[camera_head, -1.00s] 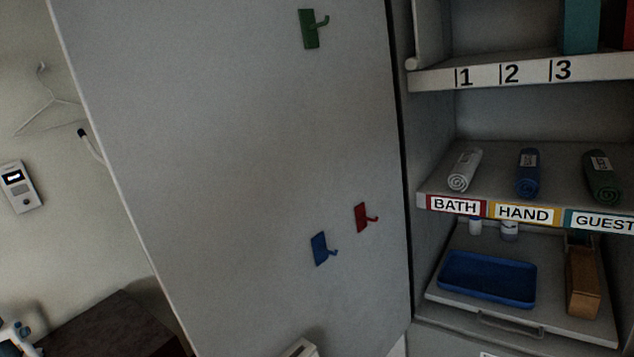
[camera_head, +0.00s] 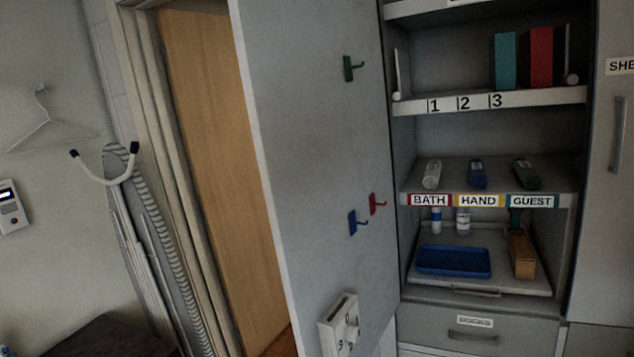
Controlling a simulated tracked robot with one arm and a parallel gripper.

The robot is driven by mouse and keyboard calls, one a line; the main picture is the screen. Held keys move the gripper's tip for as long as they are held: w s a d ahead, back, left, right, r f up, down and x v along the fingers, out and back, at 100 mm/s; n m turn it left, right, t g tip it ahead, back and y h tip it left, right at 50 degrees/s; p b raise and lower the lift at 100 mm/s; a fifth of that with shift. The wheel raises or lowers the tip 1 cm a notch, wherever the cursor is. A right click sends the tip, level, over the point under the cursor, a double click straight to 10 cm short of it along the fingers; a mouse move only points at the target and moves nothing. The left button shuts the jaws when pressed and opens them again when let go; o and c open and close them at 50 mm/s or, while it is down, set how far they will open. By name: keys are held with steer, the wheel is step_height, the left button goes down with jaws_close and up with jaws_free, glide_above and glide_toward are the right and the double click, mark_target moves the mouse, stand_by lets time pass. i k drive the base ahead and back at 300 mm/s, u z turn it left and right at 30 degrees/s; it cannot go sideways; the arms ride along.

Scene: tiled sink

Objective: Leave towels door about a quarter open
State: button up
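The cabinet door (camera_head: 305,130) stands swung out to the left of an open cabinet, its inner face towards me. I take it for the towels door; its label does not show. Green (camera_head: 349,68), red (camera_head: 377,204) and blue (camera_head: 356,222) hooks are fixed on this face. A white box with marks (camera_head: 339,325) is low on the door. Rolled white (camera_head: 432,174), blue (camera_head: 477,173) and green (camera_head: 526,173) towels lie on the shelf labelled BATH, HAND, GUEST. My gripper is not in view. The door's outer face and handle are hidden.
A blue tray (camera_head: 453,262) and wooden box (camera_head: 522,254) sit on a lower pull-out shelf, above a drawer (camera_head: 478,328). A closed door (camera_head: 606,180) is at right. An ironing board (camera_head: 155,230) leans left, beside a wooden door (camera_head: 220,160).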

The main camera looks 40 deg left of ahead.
mark_target(312, 73)
steer(key=z, duration=1.75)
steer(key=k, duration=1.9)
steer(key=u, duration=1.75)
steer(key=i, duration=1.55)
